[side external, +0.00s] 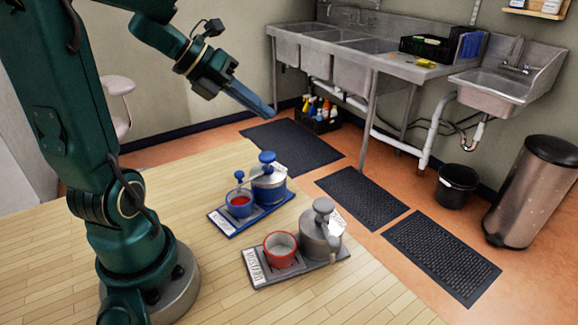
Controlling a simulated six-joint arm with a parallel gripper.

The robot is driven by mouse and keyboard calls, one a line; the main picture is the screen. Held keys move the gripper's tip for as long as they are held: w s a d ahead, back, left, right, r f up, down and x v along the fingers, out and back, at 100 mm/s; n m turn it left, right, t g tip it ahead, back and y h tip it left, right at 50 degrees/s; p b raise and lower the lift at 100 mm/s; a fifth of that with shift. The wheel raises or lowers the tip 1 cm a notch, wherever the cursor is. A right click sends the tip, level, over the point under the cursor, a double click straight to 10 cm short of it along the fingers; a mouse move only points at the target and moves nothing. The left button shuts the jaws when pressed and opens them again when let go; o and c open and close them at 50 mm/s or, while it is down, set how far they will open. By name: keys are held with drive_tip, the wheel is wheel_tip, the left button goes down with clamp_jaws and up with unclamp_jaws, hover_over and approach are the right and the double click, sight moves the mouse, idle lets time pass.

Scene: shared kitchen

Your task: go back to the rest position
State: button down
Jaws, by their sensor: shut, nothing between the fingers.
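My gripper (262,106) is shut and empty. It is held in the air above the far side of the wooden table (190,170), its fingers pointing down to the right. It is well clear of everything on the table. My green arm stands at the left and reaches over the table from above.
Sinks (350,60) stand beyond. The table's front is clear.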

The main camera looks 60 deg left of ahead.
drive_tip(key=w+d+r+n+t+y, duration=0.2)
drive_tip(key=w+d+r+n+t, duration=0.3)
drive_tip(key=d+r+n+t, duration=0.6)
drive_tip(key=s+d+f+n+g+y, duration=0.1)
drive_tip(key=s+d+f+n+g, duration=0.1)
drive_tip(key=s+f+n+g, duration=1.2)
drive_tip(key=s+n, duration=0.1)
drive_tip(key=n, duration=0.4)
drive_tip(key=shift+s+d+n, duration=0.2)
drive_tip(key=shift+d+n, duration=0.15)
drive_tip(key=shift+n, duration=0.05)
